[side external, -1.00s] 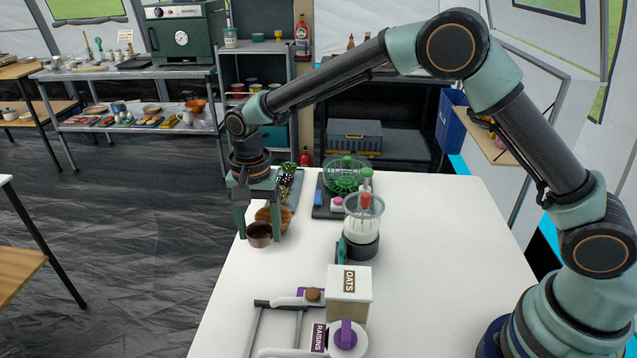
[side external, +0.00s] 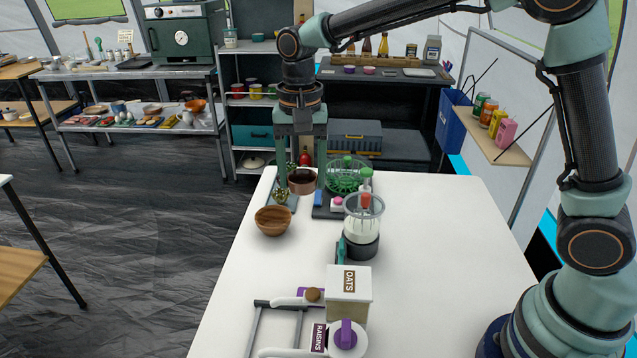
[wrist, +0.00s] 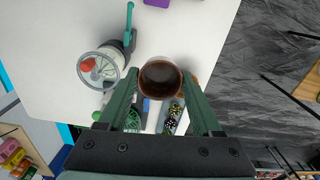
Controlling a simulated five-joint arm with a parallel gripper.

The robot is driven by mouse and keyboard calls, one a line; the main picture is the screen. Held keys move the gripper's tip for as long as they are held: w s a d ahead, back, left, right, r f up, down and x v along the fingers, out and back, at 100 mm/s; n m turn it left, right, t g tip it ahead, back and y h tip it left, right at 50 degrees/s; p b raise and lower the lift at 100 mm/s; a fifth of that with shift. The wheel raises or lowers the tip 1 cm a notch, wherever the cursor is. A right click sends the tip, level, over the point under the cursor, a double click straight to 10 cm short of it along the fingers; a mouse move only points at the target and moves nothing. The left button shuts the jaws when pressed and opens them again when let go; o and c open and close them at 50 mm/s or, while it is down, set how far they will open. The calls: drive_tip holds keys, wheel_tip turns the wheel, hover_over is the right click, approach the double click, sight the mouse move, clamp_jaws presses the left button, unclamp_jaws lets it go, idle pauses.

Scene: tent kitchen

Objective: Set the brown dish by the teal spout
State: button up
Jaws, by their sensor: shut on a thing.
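The brown dish (side external: 302,187) is small, round and dark, and hangs upright above the table. My gripper (side external: 302,174) is shut on it, one finger on each side. In the wrist view the dish (wrist: 161,82) sits between the fingertips, its open top toward the camera. The teal spout (side external: 341,251) sticks out low at the front left of the clear blender (side external: 362,222). In the wrist view the spout (wrist: 129,22) points away above the blender (wrist: 98,68). The dish is apart from it, farther back and to its left.
A wooden bowl (side external: 273,221) stands on the table's left side. Behind are a dark board with a green basket (side external: 344,178) and a tray of dark fruit. An oats box (side external: 348,292) and a raisins container (side external: 347,338) stand in front. The table's right side (side external: 440,250) is clear.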

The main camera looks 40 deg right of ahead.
sight(311, 263)
drive_tip(key=shift+s+d+r, duration=0.25)
drive_tip(key=shift+d+r, duration=0.15)
drive_tip(key=shift+s+d+f, duration=0.1)
drive_tip(key=shift+f, duration=0.05)
wheel_tip(311, 263, down, 20)
drive_tip(key=shift+r, duration=0.25)
drive_tip(key=o, duration=0.7)
drive_tip(key=shift+f, duration=0.1)
